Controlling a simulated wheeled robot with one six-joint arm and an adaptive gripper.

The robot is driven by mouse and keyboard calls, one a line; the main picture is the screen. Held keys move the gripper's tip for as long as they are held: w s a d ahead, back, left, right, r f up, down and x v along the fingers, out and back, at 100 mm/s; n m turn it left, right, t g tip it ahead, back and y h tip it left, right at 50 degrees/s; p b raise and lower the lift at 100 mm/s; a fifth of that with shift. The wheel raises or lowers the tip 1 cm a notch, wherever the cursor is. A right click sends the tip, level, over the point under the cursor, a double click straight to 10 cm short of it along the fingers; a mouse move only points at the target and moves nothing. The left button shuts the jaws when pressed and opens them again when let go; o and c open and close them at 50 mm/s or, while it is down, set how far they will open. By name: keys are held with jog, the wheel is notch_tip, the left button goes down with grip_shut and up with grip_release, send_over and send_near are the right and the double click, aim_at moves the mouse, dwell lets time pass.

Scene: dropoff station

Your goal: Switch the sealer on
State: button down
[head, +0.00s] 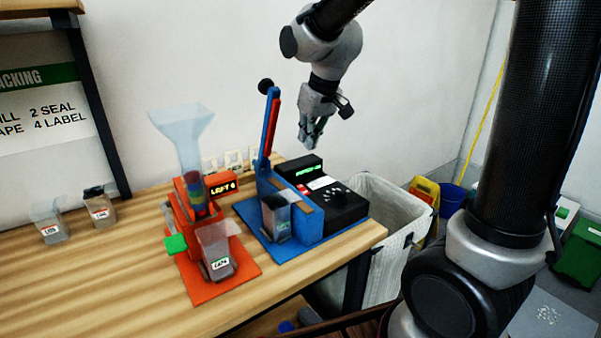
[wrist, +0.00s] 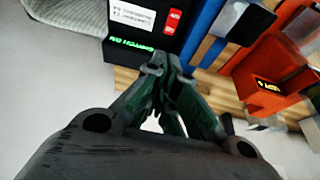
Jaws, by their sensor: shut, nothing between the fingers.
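The sealer (head: 315,222) is a blue machine on a blue mat at the table's right end. Its blue and red lever (head: 270,125) with a black knob stands raised. A clear pouch (head: 277,218) stands at its front. Its black control box (head: 347,207) carries a display with green lettering (head: 308,171); the green lettering also shows upside down in the wrist view (wrist: 133,46), beside a red part with white marks (wrist: 171,22). My gripper (head: 311,147) is shut and empty, above the back of the control box. In the wrist view its fingertips (wrist: 165,70) are near the display.
An orange filler (head: 195,215) with a clear funnel and a pouch stands left of the sealer. Two small pouches (head: 47,222) (head: 99,207) are at the table's left. A white-lined bin (head: 385,235) stands beyond the table's right edge. The raised lever is just left of my gripper.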

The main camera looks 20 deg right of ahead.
send_near(299, 174)
jog(key=f, duration=0.2)
jog(key=a+f, duration=0.1)
jog(key=f, duration=0.1)
jog(key=a+f, duration=0.1)
jog(key=f, duration=0.1)
jog(key=shift+s+f, duration=0.1)
jog(key=shift+s, duration=0.3)
jog(key=shift+w+a+f, duration=0.1)
jog(key=shift+w+f, duration=0.15)
jog(key=shift+f, duration=0.2)
jog(key=shift+s+r, duration=0.1)
jog(key=shift+s, duration=0.05)
jog(key=shift+s+d+r, duration=0.25)
jog(key=shift+s+r, duration=0.1)
jog(key=shift+s, duration=0.2)
jog(key=shift+w+r, duration=0.1)
jog(key=shift+r, duration=0.25)
notch_tip(299, 174, up, 13)
jog(key=shift+w, duration=0.15)
